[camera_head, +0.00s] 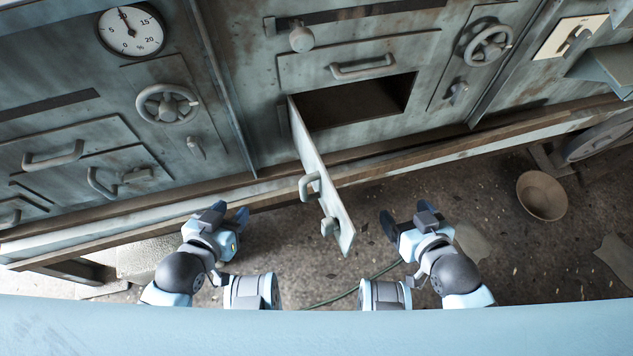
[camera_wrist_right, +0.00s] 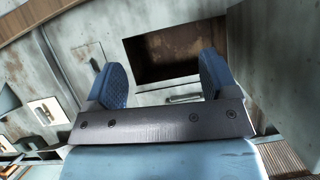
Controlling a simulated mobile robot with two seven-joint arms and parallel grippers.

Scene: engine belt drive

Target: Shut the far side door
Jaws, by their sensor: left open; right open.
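A hinged metal door (camera_head: 322,176) stands wide open in the head view, swung out from a dark rectangular opening (camera_head: 362,101) in the machine's front. It is hinged at the opening's left edge and carries a handle (camera_head: 311,186) and a latch knob (camera_head: 329,227). My left gripper (camera_head: 226,215) is open and empty, left of the door and apart from it. My right gripper (camera_head: 407,220) is open and empty, a little right of the door's free end. In the right wrist view, the blue fingers (camera_wrist_right: 164,80) are spread with the dark opening (camera_wrist_right: 175,52) beyond them.
Above the opening is a closed panel with a handle (camera_head: 362,68). Handwheels (camera_head: 167,104) and (camera_head: 487,43) sit to either side, with a dial gauge (camera_head: 131,31) at upper left. A ledge (camera_head: 430,155) runs below. A bowl (camera_head: 541,195) lies on the floor at right.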

